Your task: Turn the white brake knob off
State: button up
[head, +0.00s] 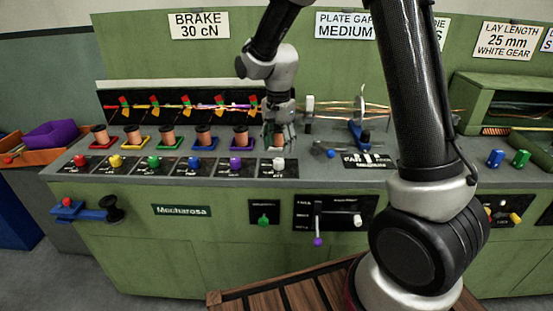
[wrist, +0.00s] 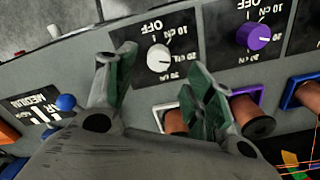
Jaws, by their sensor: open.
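The white brake knob (wrist: 159,58) sits on a black dial plate (wrist: 150,38) printed OFF and several cN values, in the wrist view. Which mark its pointer faces is too small to tell. In the head view the white knob (head: 278,165) is at the right end of the knob row, just in front of my gripper (head: 279,143). In the wrist view my gripper (wrist: 161,62) is open and empty. Its two fingers are spread, with the knob beyond and between the tips, seemingly apart from them.
A purple knob (wrist: 259,37) is beside the white one, and blue (head: 194,163), green (head: 154,163) and other knobs continue left. Copper spools (head: 241,134) stand behind the row. A blue-tipped lever (wrist: 66,102) is on the other side. A BRAKE 30 cN sign (head: 199,26) hangs above.

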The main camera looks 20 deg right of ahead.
aim_at(279, 160)
notch_tip(279, 160, down, 6)
jog(key=shift+d+r, duration=0.1)
jog(key=shift+r, duration=0.15)
jog(key=c, duration=1)
